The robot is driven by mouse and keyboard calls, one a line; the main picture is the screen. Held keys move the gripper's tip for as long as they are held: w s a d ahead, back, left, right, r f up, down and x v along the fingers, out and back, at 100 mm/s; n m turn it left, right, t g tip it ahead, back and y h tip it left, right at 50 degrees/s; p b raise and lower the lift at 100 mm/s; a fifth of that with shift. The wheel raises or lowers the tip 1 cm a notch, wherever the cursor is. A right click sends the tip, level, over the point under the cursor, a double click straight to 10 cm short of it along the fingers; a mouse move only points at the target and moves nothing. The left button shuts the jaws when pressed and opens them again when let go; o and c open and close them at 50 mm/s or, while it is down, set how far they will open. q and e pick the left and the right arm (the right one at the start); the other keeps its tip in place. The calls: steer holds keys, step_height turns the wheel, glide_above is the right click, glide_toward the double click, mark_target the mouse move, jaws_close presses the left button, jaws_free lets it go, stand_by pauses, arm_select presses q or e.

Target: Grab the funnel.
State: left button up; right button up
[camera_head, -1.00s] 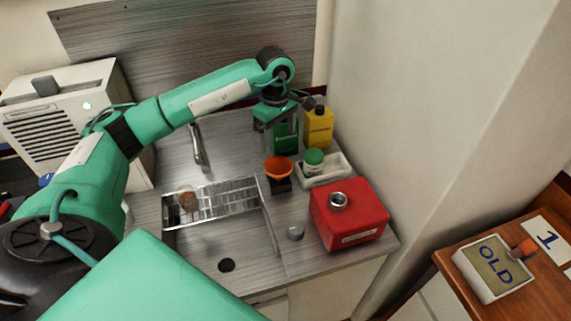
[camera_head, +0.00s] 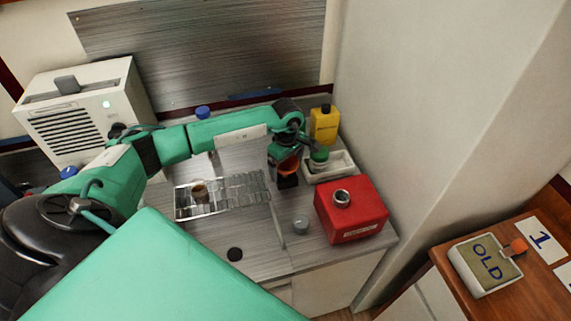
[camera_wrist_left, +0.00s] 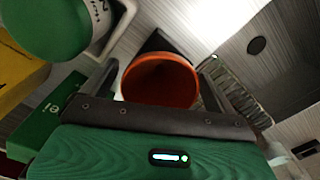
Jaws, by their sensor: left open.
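The orange funnel (camera_head: 288,167) sits in a dark holder (camera_head: 287,182) on the counter, beside the white tray. In the left wrist view the funnel (camera_wrist_left: 160,82) shows its round mouth between my two fingers. My left gripper (camera_head: 284,160) has come down at the funnel from behind. In the left wrist view this gripper (camera_wrist_left: 158,75) is open, with one finger on each side of the funnel and a small gap visible. Whether a finger touches it I cannot tell. My right gripper is not in view.
A green-capped jar (camera_head: 319,158) stands in the white tray (camera_head: 341,170) close to the right of the gripper. A yellow bottle (camera_head: 324,124) is behind it. A red container (camera_head: 351,210) stands in front. The sink with its rack (camera_head: 222,196) lies to the left.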

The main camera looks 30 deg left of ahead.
arm_select(q)
steer(key=c, duration=1.1)
